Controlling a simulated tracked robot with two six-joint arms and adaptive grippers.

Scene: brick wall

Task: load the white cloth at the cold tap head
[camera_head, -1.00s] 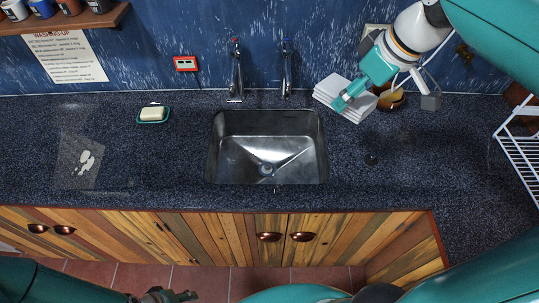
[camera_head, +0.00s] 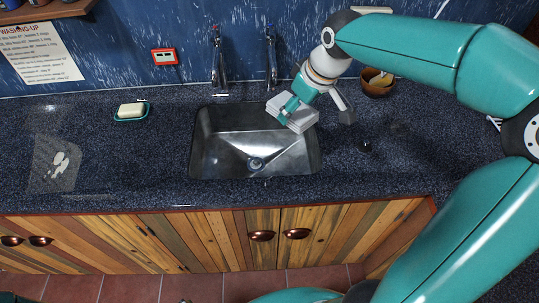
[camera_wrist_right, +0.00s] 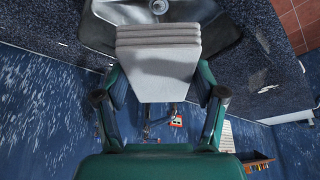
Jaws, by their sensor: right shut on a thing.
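The white cloth (camera_head: 303,122), a folded stack of layers, is in my right gripper (camera_head: 288,104) above the right side of the sink. The right wrist view shows the cloth (camera_wrist_right: 158,65) between the two teal fingers (camera_wrist_right: 160,92), its folded edge towards the sink. The cold tap (camera_head: 271,58), with a blue mark on its head, stands behind the sink, to the left of and behind the cloth. The cloth is apart from the tap. My left gripper is not clearly in view.
The hot tap (camera_head: 218,60) with a red mark stands left of the cold tap. The steel sink (camera_head: 228,158) is empty. A soap dish (camera_head: 131,111) is at the left, a wooden bowl (camera_head: 376,84) at the right. A red-framed socket (camera_head: 164,56) is on the wall.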

